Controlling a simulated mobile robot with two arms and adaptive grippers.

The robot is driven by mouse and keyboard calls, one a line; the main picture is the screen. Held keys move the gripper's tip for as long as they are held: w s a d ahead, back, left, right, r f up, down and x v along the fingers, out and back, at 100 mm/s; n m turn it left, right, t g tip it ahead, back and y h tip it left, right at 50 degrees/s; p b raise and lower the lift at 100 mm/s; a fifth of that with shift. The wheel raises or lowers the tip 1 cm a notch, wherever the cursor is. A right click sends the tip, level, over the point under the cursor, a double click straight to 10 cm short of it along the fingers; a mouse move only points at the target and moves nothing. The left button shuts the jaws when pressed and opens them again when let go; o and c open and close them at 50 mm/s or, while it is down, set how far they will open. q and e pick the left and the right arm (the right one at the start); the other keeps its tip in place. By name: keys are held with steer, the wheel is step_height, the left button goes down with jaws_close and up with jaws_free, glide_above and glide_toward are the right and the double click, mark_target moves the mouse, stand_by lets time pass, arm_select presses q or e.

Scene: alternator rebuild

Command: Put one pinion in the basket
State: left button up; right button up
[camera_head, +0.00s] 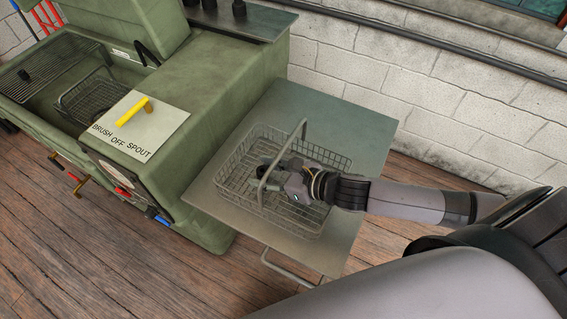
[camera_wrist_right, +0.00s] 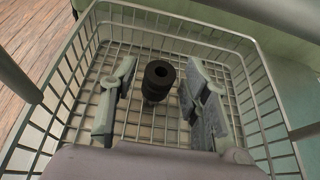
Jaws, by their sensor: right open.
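The wire basket (camera_head: 228,197) stands on the grey-green side table, its handle upright. My right gripper (camera_head: 277,176) reaches into it from the right, under the handle. In the right wrist view the gripper (camera_wrist_right: 160,98) is open, one finger on each side of a dark, ring-topped pinion (camera_wrist_right: 159,72). Gaps show between the pinion and both fingers. The pinion is inside the basket's outline, over the wire floor; I cannot tell whether it touches the floor. My left gripper is out of view.
A green parts washer (camera_head: 210,95) stands left of the side table (camera_head: 340,110). It holds another wire basket (camera_head: 85,100) and a small dark part (camera_head: 24,74). Several dark cylindrical parts (camera_head: 239,8) stand on a shelf behind. A brick wall (camera_head: 450,110) runs behind the table.

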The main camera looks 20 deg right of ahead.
steer(key=b+v, duration=0.1)
steer(key=v, duration=0.7)
steer(key=shift+s+d+f, duration=0.1)
steer(key=shift+s, duration=0.2)
steer(key=shift+v, duration=1.45)
steer(key=shift+w, duration=0.15)
